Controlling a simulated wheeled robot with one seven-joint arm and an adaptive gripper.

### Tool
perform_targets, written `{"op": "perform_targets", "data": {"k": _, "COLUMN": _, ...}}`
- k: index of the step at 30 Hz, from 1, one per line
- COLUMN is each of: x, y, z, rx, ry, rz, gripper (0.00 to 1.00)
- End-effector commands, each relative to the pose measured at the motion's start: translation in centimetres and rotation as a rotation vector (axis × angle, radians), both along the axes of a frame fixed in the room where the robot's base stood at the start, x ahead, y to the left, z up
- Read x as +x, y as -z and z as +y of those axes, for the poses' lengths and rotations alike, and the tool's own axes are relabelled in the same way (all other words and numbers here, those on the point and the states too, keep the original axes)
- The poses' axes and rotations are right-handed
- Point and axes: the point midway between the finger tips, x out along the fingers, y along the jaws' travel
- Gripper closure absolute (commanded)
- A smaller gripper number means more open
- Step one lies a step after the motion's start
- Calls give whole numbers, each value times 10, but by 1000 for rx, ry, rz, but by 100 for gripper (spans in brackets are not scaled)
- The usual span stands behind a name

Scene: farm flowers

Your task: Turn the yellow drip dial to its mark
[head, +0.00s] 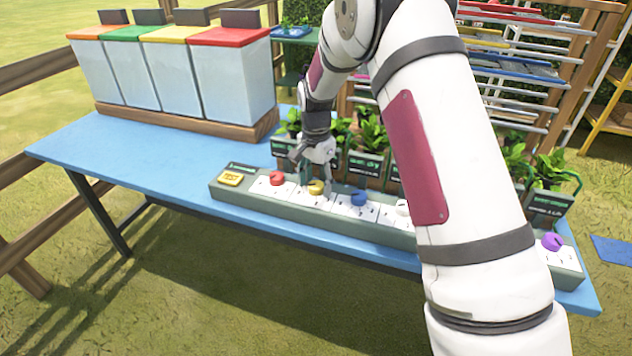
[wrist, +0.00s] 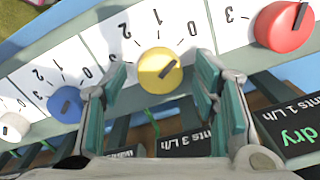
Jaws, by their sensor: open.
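The yellow dial (head: 315,187) sits on a long grey-green control strip, between the red and blue dials. In the wrist view the yellow dial (wrist: 153,72) has a dark slanted pointer bar right of its middle. A white scale with numerals shows beyond it. My gripper (head: 313,166) is above the yellow dial, pointing down. In the wrist view my gripper (wrist: 162,75) is open, with one finger on each side of the dial and gaps between. I cannot tell whether the fingertips are down at the dial's height.
Beside it are the red dial (head: 277,178) and blue dial (head: 359,198); a purple dial (head: 552,242) is at the right end. Potted plants with labels (head: 366,163) stand close behind the strip. Lidded bins (head: 233,80) stand back left. The blue tabletop (head: 150,160) is clear at left.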

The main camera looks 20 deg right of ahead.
Motion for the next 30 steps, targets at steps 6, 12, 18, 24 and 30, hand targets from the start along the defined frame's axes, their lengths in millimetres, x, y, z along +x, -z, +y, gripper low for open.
{"op": "perform_targets", "data": {"k": 6, "x": 0, "y": 1, "z": 0, "rx": 0, "ry": 0, "rz": 0, "gripper": 45}}
{"op": "perform_targets", "data": {"k": 12, "x": 0, "y": 1, "z": 0, "rx": 0, "ry": 0, "rz": 0, "gripper": 75}}
{"op": "perform_targets", "data": {"k": 18, "x": 0, "y": 1, "z": 0, "rx": 0, "ry": 0, "rz": 0, "gripper": 94}}
{"op": "perform_targets", "data": {"k": 24, "x": 0, "y": 1, "z": 0, "rx": 0, "ry": -23, "rz": 0, "gripper": 94}}
{"op": "perform_targets", "data": {"k": 30, "x": 0, "y": 2, "z": 0, "rx": 0, "ry": -113, "rz": 0, "gripper": 94}}
